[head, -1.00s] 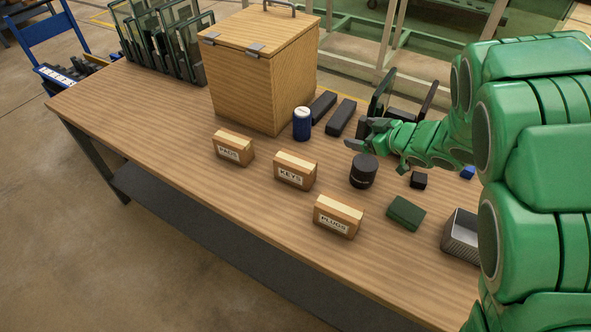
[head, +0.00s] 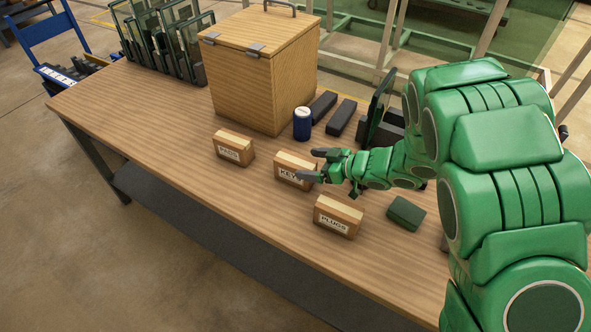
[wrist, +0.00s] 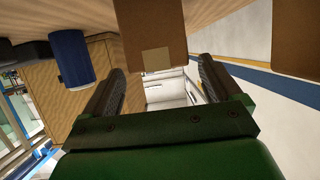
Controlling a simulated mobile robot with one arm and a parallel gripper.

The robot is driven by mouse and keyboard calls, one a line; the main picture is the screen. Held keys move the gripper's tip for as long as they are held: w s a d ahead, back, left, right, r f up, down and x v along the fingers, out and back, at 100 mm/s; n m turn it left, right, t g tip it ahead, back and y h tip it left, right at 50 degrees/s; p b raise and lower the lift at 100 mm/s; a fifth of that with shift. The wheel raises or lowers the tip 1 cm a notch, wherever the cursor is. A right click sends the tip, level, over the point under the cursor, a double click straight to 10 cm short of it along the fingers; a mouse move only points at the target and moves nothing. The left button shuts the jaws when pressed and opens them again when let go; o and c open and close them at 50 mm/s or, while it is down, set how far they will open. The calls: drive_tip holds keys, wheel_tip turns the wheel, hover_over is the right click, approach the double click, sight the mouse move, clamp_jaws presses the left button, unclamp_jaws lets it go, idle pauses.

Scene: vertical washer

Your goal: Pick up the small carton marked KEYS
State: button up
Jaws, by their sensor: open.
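The small KEYS carton (head: 290,168) stands on the wooden table between two like cartons, its white label facing the near side. My gripper (head: 312,165) is open and empty, pointing left at the carton's right end. In the head view its nearer finger covers the right end of the label. In the wrist view a plain brown carton end with a pale patch, apparently the KEYS carton (wrist: 155,25), lies ahead between the fingers (wrist: 160,85). I cannot tell whether the fingers touch it.
The PADS carton (head: 233,148) stands to the left, the PLUGS carton (head: 338,217) nearer. A blue can (head: 302,124) and a large wooden box (head: 255,85) are behind. A green block (head: 406,213) lies right. The table's left front is clear.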

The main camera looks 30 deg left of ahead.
sight(306, 165)
drive_tip(key=x, duration=0.3)
drive_tip(key=shift+s+f, duration=0.1)
drive_tip(key=shift+f, duration=0.25)
drive_tip(key=shift+a+f, duration=0.25)
drive_tip(key=shift+a, duration=0.45)
drive_tip(key=c, duration=1.2)
